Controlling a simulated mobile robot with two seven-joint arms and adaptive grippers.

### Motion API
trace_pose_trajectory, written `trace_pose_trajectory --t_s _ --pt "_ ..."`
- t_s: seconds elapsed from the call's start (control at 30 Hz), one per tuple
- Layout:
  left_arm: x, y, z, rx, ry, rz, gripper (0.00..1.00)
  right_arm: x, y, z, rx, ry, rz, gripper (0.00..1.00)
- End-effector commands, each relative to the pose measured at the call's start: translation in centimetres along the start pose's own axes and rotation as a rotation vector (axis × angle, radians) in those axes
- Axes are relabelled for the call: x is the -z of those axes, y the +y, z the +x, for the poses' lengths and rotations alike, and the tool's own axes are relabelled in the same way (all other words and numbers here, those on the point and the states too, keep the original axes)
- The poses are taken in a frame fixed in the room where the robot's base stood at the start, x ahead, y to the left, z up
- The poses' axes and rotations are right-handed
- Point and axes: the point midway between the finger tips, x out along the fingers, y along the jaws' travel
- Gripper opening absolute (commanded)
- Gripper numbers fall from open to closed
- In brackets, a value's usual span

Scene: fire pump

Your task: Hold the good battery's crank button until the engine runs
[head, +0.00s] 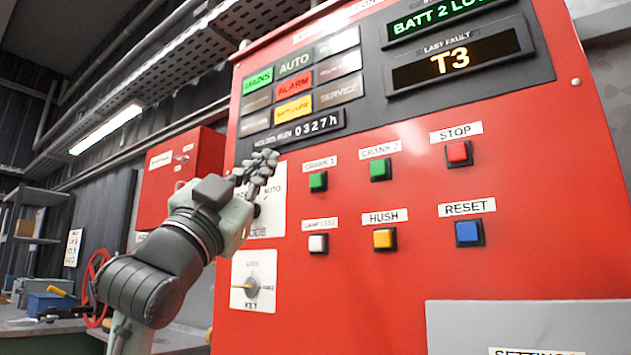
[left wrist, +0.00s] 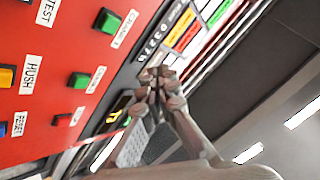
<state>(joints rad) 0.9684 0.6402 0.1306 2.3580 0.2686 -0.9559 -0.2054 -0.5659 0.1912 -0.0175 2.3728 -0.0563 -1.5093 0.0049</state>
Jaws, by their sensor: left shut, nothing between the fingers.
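The green CRANK 1 button (head: 318,181) and the green CRANK 2 button (head: 380,169) sit side by side on the red panel (head: 350,285). Both also show in the left wrist view, CRANK 1 (left wrist: 107,21) and CRANK 2 (left wrist: 78,80). The upper display (head: 437,22) reads BATT 2 LO, its end cut off. My left gripper (head: 268,160) is shut and empty, up and left of CRANK 1 and apart from it. It partly covers the mode selector plate (head: 272,212). The wrist view shows its closed fingertips (left wrist: 152,80) clear of both buttons. My right gripper is out of view.
A red STOP button (head: 458,153), blue RESET (head: 468,233), yellow HUSH (head: 384,239) and white lamp test button (head: 318,244) are close by. A key switch (head: 252,285) is lower left. A lit status grid (head: 300,85) is above. A grey box (head: 520,320) covers the lower right.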

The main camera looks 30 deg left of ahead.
Motion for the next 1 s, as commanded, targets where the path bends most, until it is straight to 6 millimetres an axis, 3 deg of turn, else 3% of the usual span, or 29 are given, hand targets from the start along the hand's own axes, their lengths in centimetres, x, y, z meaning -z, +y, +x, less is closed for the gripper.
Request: trace_pose_trajectory --t_s 0.6,0.8,1.0 --pt "-3.7 3.7 5.2 -0.001 -0.003 -0.001 0.00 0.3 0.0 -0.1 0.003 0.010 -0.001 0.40" --pt "-4.3 4.4 5.9 -0.001 -0.001 -0.001 0.00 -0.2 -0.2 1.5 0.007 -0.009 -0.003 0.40" --pt "-4.4 4.5 6.0 -0.001 -0.001 0.000 0.00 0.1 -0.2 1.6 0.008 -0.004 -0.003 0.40"
